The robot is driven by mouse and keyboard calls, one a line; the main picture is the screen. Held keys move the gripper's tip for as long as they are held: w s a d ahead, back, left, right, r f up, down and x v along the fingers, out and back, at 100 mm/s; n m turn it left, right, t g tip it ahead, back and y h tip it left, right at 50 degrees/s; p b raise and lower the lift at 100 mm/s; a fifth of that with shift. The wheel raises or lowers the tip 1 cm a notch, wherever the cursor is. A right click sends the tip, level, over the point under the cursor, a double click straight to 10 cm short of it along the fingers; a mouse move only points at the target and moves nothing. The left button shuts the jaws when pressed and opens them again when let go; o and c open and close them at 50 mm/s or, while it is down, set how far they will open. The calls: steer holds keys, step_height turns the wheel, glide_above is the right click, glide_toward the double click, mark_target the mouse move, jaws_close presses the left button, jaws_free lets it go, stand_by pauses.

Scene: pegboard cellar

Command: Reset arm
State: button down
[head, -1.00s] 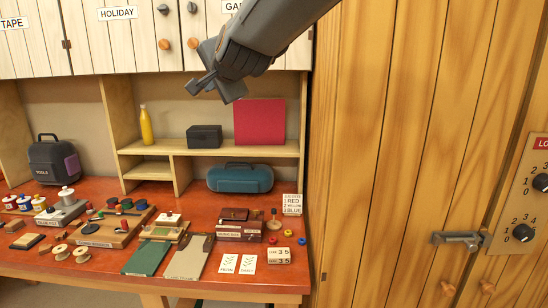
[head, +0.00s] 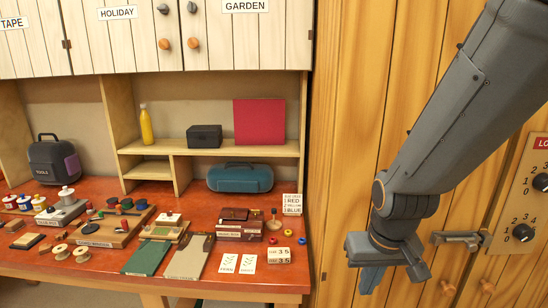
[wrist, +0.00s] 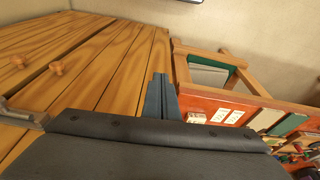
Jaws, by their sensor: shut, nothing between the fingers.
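My gripper (head: 370,278) hangs in front of the wooden cabinet door (head: 350,120), to the right of the red workbench. Its fingers are together and point downward, with nothing between them. In the wrist view the shut fingers (wrist: 160,97) show at the middle, with cabinet planks to the left and the bench to the right. My arm comes in from the upper right of the head view and covers part of the cabinet.
The red bench (head: 90,262) holds cards, spools, boxes and several small items. A metal latch (head: 462,238) and a dial panel (head: 524,205) are on the cabinet, close right of my gripper. Shelves (head: 225,150) and the wall cupboard marked GARDEN (head: 246,35) stand left.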

step_height(320, 180, down, 11)
steer(key=g+b, duration=0.1)
steer(key=b, duration=0.8)
steer(key=shift+w+f+b, duration=0.15)
steer(key=shift+w+b, duration=0.1)
steer(key=shift+b, duration=0.1)
steer(key=shift+a, duration=0.1)
